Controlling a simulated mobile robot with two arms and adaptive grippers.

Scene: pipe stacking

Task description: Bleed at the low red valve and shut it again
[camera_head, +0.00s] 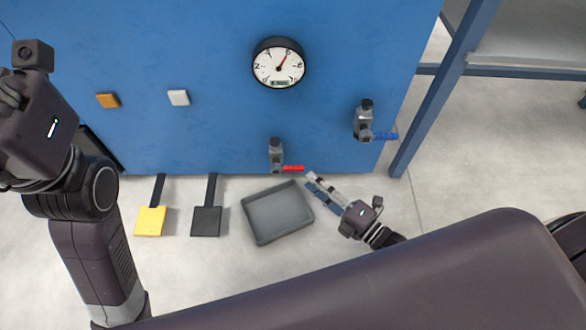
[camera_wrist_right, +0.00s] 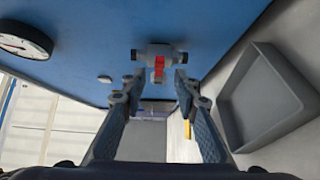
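The low red valve (camera_head: 276,153) is a grey fitting on the blue panel, with its red handle (camera_head: 293,168) pointing right in the head view. My right gripper (camera_head: 309,179) is open, with its fingertips just right of and below the handle's end. In the right wrist view, the red handle (camera_wrist_right: 158,68) shows just beyond the gap between the open fingers (camera_wrist_right: 158,82); I cannot tell whether they touch it. The round gauge (camera_head: 278,63) has a red needle pointing up and right. My left gripper (camera_head: 9,94) is at the left edge, partly cut off.
A grey tray (camera_head: 277,213) lies on the floor below the red valve. A second valve with a blue handle (camera_head: 385,135) is up and right. Yellow (camera_head: 151,221) and black (camera_head: 206,221) pedals lie left of the tray. A blue post (camera_head: 440,90) stands at right.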

